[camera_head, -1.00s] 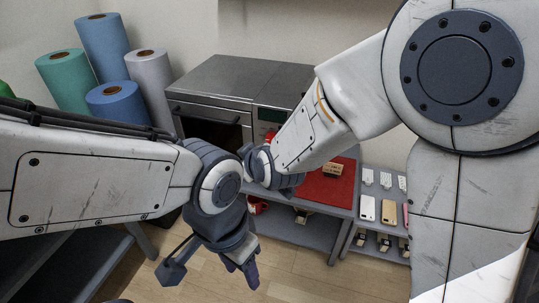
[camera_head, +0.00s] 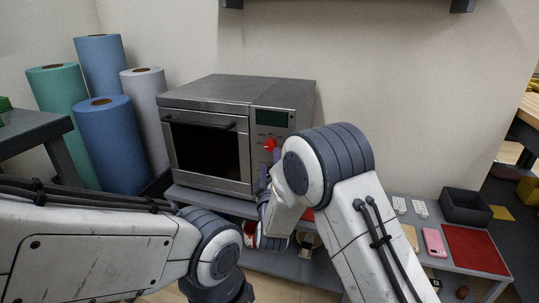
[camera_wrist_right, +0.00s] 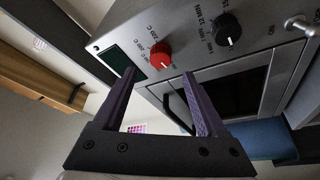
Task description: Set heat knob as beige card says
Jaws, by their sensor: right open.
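The red heat knob (camera_head: 269,144) is on the front panel of the grey oven (camera_head: 205,153), below its dark display. In the right wrist view the red knob (camera_wrist_right: 160,55) has temperature marks around it, some cut off by the angle. My right gripper (camera_wrist_right: 158,75) is open and empty, its two purple fingers pointing towards the knob, one to each side in the picture; contact is not clear. In the head view the right gripper (camera_head: 270,167) is just below the knob, partly hidden by its arm. My left gripper's fingers are out of frame. I see no readable beige card.
A black knob (camera_wrist_right: 228,24) with minute marks is beside the red one. Fabric rolls (camera_head: 110,140) stand left of the oven. A beige flat piece (camera_head: 410,237), pink case (camera_head: 434,242), dark bin (camera_head: 465,207) and red mat (camera_head: 474,249) are on the right-hand table.

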